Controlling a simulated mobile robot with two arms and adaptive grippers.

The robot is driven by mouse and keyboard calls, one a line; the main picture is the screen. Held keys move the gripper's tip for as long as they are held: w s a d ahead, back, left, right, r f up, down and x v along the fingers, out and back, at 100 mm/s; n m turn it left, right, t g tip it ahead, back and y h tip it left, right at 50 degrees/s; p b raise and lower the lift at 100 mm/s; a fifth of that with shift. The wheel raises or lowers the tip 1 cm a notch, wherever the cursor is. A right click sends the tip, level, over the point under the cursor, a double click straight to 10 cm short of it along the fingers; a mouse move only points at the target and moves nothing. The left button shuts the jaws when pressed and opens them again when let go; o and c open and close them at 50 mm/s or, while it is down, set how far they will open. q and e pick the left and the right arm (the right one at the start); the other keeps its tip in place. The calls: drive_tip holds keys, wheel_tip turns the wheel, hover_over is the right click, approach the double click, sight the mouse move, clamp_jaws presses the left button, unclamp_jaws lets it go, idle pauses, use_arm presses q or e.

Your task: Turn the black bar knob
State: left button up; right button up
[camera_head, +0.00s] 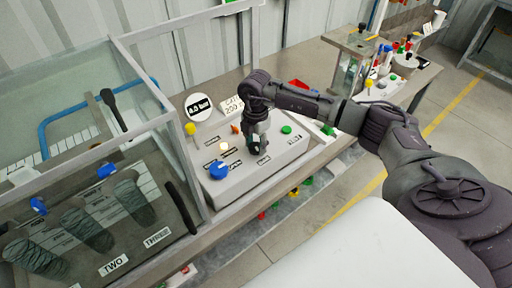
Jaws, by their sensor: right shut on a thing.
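My right arm reaches in from the right over the light grey control box (235,192). My right gripper (257,143) points down at the box and is shut on the black bar knob, which its fingers mostly hide. A small dark part shows at the fingertips, and its turn angle cannot be told. My left gripper is not in view.
Around the gripper on the box are a blue knob (218,171), a green button (286,130) and a yellow knob (190,129). A round "8.0 bar" sign (199,106) stands behind. A glass-walled enclosure (90,150) stands close on the left. A cluttered bench (425,75) is at the right.

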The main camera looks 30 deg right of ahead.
drive_tip(key=n+b, duration=0.3)
drive_tip(key=n, duration=0.2)
drive_tip(key=shift+f+n+b, duration=0.1)
drive_tip(key=shift+n+b, duration=0.2)
drive_tip(key=n+b, duration=0.3)
drive_tip(key=n, duration=0.1)
drive_tip(key=n+b, duration=0.2)
drive_tip(key=n, duration=0.3)
drive_tip(key=shift+b, duration=0.35)
drive_tip(key=n+b, duration=0.2)
drive_tip(key=n, duration=0.2)
drive_tip(key=shift+a+n, duration=0.1)
drive_tip(key=shift+n, duration=0.2)
drive_tip(key=n+b, duration=0.2)
drive_tip(key=n, duration=0.2)
drive_tip(key=n+b, duration=0.2)
drive_tip(key=n, duration=0.4)
drive_tip(key=n+b, duration=0.1)
drive_tip(key=n, duration=0.4)
drive_tip(key=shift+b, duration=0.35)
drive_tip(key=n, duration=0.4)
drive_tip(key=shift+b, duration=0.4)
drive_tip(key=shift+r+n, duration=0.2)
drive_tip(key=shift+n, duration=0.2)
